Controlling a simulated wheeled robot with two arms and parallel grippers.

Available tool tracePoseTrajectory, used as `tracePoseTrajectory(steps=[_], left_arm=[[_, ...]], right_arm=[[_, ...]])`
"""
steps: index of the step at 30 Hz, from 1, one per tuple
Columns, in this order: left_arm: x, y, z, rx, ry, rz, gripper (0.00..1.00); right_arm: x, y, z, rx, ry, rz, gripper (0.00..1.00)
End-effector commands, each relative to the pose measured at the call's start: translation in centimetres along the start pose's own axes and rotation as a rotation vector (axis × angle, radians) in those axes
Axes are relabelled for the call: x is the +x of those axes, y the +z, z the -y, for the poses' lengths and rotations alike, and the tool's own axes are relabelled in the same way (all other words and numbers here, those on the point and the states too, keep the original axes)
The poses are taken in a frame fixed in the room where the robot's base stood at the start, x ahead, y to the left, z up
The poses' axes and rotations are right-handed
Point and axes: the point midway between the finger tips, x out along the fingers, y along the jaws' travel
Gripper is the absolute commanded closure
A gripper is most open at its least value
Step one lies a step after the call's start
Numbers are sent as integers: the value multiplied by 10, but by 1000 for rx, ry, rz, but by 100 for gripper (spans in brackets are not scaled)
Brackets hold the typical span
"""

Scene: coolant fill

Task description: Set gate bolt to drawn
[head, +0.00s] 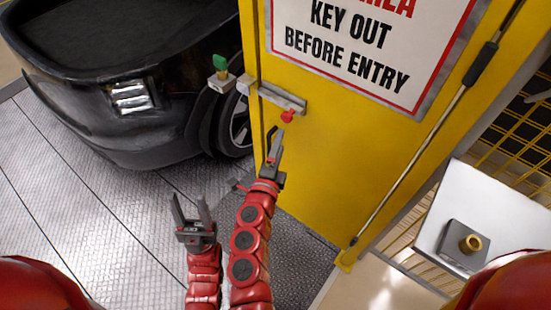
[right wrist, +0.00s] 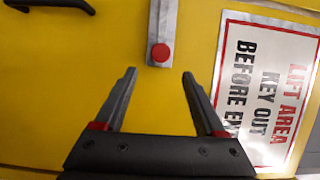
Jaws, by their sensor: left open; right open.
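The gate bolt (head: 276,97) is a grey bar on the yellow gate (head: 330,165), with a red knob (head: 288,116) at its right end. Its left end lies at the gate's edge, close to a grey block with a green top (head: 220,63); I cannot tell whether it enters the block. My right gripper (head: 277,134) is open and empty just below the knob. In the right wrist view, the knob (right wrist: 160,53) sits ahead of the open fingers (right wrist: 158,72), between their lines and apart from them. My left gripper (head: 189,200) is open and empty, lower left over the floor.
A warning sign (head: 350,45) is on the gate above the bolt. A black handle (right wrist: 50,4) shows at the upper left of the right wrist view. A black car (head: 130,100) stands behind at left. A pale stand with a brass ring (head: 470,244) is at right.

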Motion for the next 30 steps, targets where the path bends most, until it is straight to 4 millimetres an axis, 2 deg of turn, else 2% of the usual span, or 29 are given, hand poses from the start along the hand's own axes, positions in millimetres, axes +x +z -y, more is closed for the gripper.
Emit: tracePoseTrajectory(steps=[3, 9, 27, 30], left_arm=[[-2, 0, 0, 0, 0, 0, 50], [-3, 0, 0, 0, 0, 0, 50], [-3, 0, 0, 0, 0, 0, 50], [-3, 0, 0, 0, 0, 0, 50]], right_arm=[[-19, 0, 0, 0, 1, 3, 28], [-35, 0, 0, 0, -1, 2, 28], [-37, -1, 1, 0, -2, -2, 28], [-35, -11, 2, -34, -25, -30, 28]])
